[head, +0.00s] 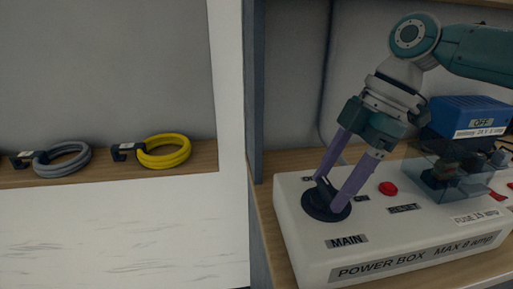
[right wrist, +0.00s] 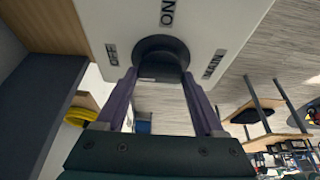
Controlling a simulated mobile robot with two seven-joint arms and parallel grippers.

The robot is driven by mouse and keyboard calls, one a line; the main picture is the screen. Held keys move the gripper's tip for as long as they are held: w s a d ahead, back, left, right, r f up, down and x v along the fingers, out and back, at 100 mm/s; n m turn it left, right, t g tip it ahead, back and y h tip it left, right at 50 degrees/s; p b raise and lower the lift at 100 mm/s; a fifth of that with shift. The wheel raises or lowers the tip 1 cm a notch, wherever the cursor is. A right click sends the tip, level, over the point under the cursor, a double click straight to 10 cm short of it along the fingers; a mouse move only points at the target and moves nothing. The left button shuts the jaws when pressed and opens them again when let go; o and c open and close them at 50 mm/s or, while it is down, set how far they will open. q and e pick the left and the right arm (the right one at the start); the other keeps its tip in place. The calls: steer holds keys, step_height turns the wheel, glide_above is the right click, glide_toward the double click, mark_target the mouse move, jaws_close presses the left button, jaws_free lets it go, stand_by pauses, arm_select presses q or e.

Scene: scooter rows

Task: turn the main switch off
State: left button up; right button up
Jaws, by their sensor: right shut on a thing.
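The main switch (head: 318,209) is a black round dial with a raised handle on the white power box (head: 430,240). It also shows in the right wrist view (right wrist: 160,44). My right gripper (head: 334,194) reaches down from above with its purple fingers on either side of the handle, shut on it. The OFF label (right wrist: 112,54), the ON label (right wrist: 168,12) and the MAIN label (right wrist: 213,63) sit around the dial. The fingers partly hide the handle, and I cannot tell exactly which label it points to. My left gripper is not in view.
A red button (head: 388,188), a RESET label and a clear cover (head: 455,178) lie right of the switch. A blue box marked OFF (head: 470,115) stands behind. Grey (head: 62,160) and yellow (head: 163,151) cable coils lie on the left shelf, beyond an upright panel (head: 257,90).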

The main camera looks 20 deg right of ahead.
steer(key=o, duration=1.4)
steer(key=shift+r, duration=0.1)
steer(key=p+v, duration=0.1)
steer(key=v, duration=0.8)
steer(key=shift+d+r, duration=0.15)
steer(key=shift+r, duration=0.2)
